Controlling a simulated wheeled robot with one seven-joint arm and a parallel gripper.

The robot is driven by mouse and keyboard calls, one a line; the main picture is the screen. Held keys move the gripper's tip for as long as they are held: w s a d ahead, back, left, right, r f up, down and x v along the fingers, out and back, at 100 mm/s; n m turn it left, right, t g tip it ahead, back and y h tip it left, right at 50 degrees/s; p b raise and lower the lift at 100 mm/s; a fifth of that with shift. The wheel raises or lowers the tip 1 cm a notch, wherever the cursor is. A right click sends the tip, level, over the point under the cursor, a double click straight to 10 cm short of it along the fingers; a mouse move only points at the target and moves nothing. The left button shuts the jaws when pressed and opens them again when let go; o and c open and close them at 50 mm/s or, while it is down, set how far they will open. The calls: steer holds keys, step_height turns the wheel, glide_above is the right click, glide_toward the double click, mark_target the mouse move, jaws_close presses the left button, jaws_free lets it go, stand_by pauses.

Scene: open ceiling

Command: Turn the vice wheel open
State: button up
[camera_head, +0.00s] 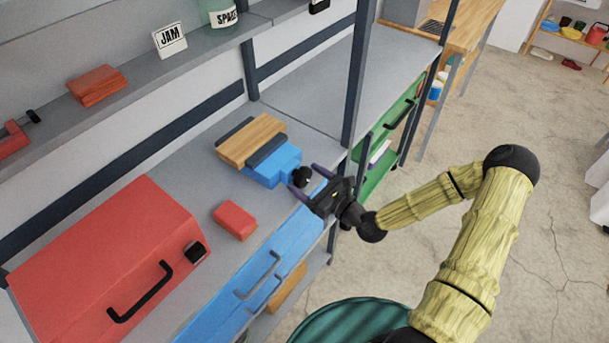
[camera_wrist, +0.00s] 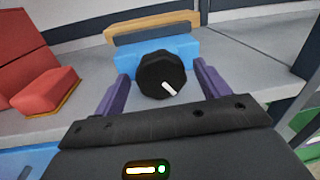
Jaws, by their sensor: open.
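The vice (camera_head: 272,168) has a blue body, dark jaws and a wooden board (camera_head: 252,139) on top, and it sits on the grey workbench. Its black wheel (camera_head: 301,176) faces the bench's front edge; in the wrist view the wheel (camera_wrist: 162,76) is a faceted knob with a white mark pointing to the lower right. My gripper (camera_head: 306,183) is open at the wheel. In the wrist view its purple fingers (camera_wrist: 160,90) stand on the left and right of the wheel, with a visible gap on each side. The wheel hides part of the blue body (camera_wrist: 124,60).
A red block (camera_head: 235,220) lies left of the vice. A large red toolbox (camera_head: 110,262) stands further left. A dark upright post (camera_head: 358,75) rises right of the vice. A blue drawer front (camera_head: 245,282) with a handle lies below the bench edge.

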steer(key=shift+w+a, duration=0.5)
steer(key=shift+a, duration=0.05)
steer(key=c, duration=0.9)
steer(key=shift+c, duration=0.2)
steer(key=shift+n, duration=0.3)
steer(key=shift+n+b, duration=0.3)
steer(key=shift+n, duration=0.2)
